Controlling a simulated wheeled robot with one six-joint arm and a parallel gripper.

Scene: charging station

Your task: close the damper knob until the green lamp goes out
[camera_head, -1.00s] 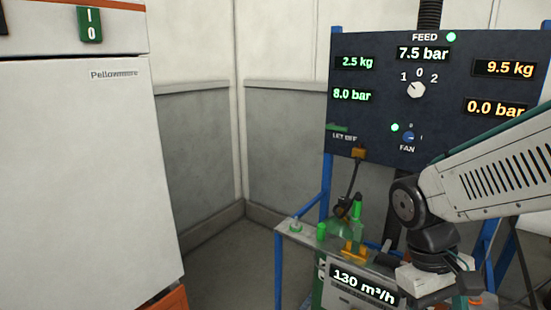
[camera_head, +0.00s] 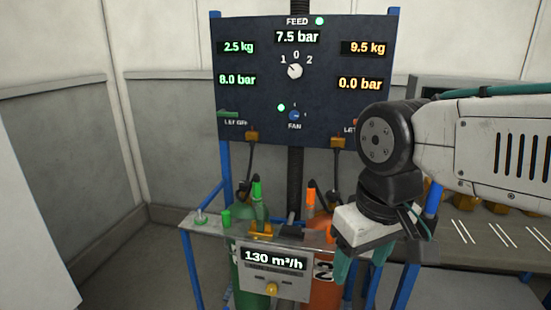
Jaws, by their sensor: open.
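A small panel (camera_head: 300,284) on the front of the stand reads 130 m³/h. A yellow knob (camera_head: 271,289) sits below its display; I take it for the damper knob. One green lamp (camera_head: 281,107) is lit beside the FAN knob (camera_head: 294,116) on the dark board, and another green lamp (camera_head: 320,20) is lit beside FEED. My gripper (camera_head: 357,280) is open and empty, pointing down in front of the stand. It is to the right of the yellow knob and apart from it in the picture.
The dark board (camera_head: 230,60) shows 2.5 kg, 8.0 bar, 7.5 bar, 9.5 kg and 0.0 bar. A green cylinder (camera_head: 246,270) and an orange cylinder (camera_head: 318,258) stand behind the panel. A bench (camera_head: 490,262) is at the right. Floor shows at the left.

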